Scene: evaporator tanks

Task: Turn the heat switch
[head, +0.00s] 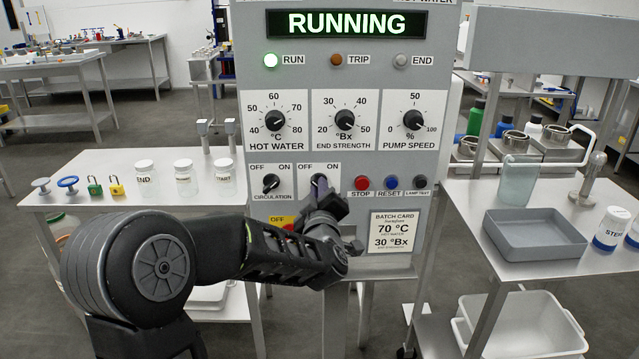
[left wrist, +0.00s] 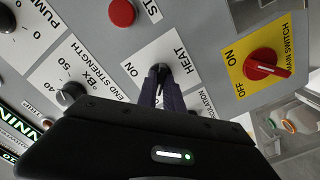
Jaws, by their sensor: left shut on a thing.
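The control panel (head: 275,150) stands in front of me, and its display (head: 346,23) reads RUNNING. The heat switch (head: 318,180) is a small dark knob on a white OFF/ON plate, right of the circulation switch (head: 271,183). My left gripper (head: 322,196) reaches it from below and covers its lower part and its label. In the left wrist view the two dark fingers are closed on the heat switch (left wrist: 158,70) beside the word HEAT. The fingers hide much of the knob, so I cannot tell its exact setting. My right gripper is not in view.
Stop, reset and lamp test buttons (head: 391,182) sit close right of the heat switch. The red main switch (left wrist: 264,66) is on a yellow plate nearby. Tables with jars (head: 185,178) and a grey tray (head: 535,235) flank the panel.

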